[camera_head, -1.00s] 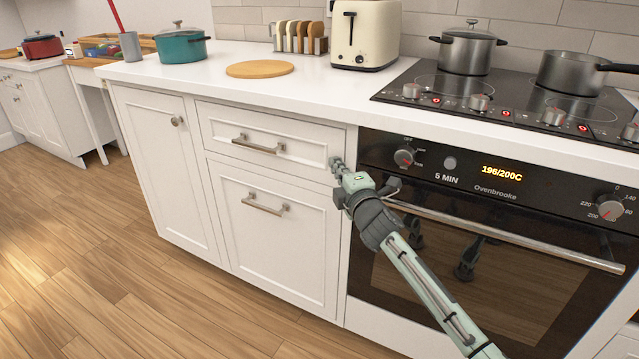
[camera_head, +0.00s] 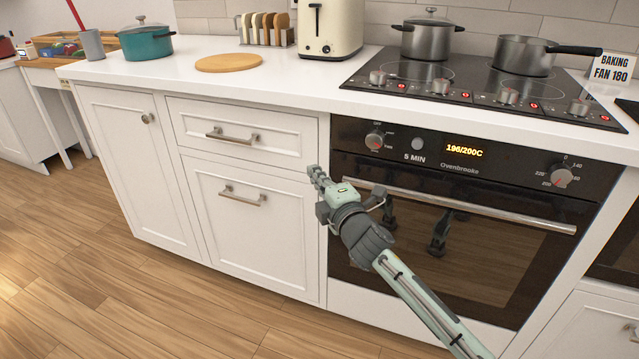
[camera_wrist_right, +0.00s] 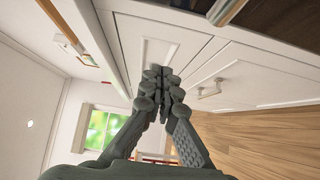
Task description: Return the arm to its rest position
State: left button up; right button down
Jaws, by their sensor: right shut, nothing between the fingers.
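My right arm comes in from the bottom right in the head view. My right gripper (camera_head: 316,176) is in front of the white cabinet, near the left edge of the oven. Its fingers are shut with nothing between them. In the right wrist view the two dark fingers of the gripper (camera_wrist_right: 160,85) meet at their tips, with white cabinet fronts beyond. I cannot tell from the head view how far the fingertips are from the cabinet. My left gripper is not in view.
The oven (camera_head: 470,210) has a long handle (camera_head: 480,206) close to my right gripper. Drawer handles (camera_head: 232,136) stick out on the left. Pots (camera_head: 427,40) stand on the hob, and a toaster (camera_head: 331,28) and round board (camera_head: 229,63) on the counter. The wooden floor (camera_head: 100,290) is clear.

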jog(key=s+d+f+m+g+h, duration=0.35)
jog(key=s+d+f+m, duration=0.5)
jog(key=f, duration=0.45)
jog(key=s+d+f+m+g+h, duration=0.3)
jog(key=s+d+f+m+h, duration=0.15)
jog(key=s+d+f, duration=0.6)
jog(key=s+d+f+m+g, duration=0.2)
jog(key=s+d+f+m, duration=0.1)
jog(key=s, duration=0.4)
jog(key=s+d+f+m+g, duration=0.2)
jog(key=s+d+f, duration=0.2)
jog(key=s+f, duration=0.2)
jog(key=s+d+f+m+g, duration=0.3)
jog(key=s+f, duration=0.2)
jog(key=s, duration=0.3)
jog(key=shift+s+d+m+h, duration=0.3)
jog(key=shift+s+h, duration=0.1)
